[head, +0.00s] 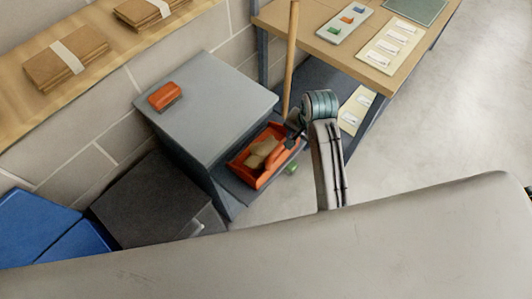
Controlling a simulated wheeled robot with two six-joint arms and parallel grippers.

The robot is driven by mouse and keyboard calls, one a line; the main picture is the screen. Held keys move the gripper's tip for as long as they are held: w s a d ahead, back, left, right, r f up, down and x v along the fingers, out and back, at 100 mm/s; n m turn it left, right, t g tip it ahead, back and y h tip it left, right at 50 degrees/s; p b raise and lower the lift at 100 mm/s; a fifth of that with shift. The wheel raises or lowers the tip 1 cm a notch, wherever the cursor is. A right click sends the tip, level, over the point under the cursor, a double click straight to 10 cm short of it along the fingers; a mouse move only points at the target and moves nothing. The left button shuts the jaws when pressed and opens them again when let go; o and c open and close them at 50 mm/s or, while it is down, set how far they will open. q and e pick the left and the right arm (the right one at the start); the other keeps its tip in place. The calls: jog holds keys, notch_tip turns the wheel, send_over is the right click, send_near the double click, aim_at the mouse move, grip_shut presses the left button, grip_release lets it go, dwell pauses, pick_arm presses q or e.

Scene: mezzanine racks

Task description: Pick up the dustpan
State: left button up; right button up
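The orange-red dustpan (240,173) lies on the low shelf of the grey cabinet, under its top. A beige piece and a reddish handle-like part lie in or over it; I cannot tell which belong to the dustpan. My gripper (292,133), which I take to be the left one, is small and dark beside the upper right end of that handle-like part. I cannot tell whether it touches or grips it, or how far its fingers are apart. My other gripper does not show.
An orange block (165,96) lies on the grey cabinet top (215,90). A wooden pole (291,60) stands beside the wooden table (310,25). A green item (292,168) is beside the dustpan. Blue (35,225) and black (150,200) boxes stand left. Floor (440,130) is clear right.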

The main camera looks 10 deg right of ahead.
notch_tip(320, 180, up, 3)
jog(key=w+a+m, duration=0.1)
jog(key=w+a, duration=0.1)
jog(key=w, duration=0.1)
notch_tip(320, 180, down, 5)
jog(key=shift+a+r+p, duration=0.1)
jog(key=shift+p, duration=0.7)
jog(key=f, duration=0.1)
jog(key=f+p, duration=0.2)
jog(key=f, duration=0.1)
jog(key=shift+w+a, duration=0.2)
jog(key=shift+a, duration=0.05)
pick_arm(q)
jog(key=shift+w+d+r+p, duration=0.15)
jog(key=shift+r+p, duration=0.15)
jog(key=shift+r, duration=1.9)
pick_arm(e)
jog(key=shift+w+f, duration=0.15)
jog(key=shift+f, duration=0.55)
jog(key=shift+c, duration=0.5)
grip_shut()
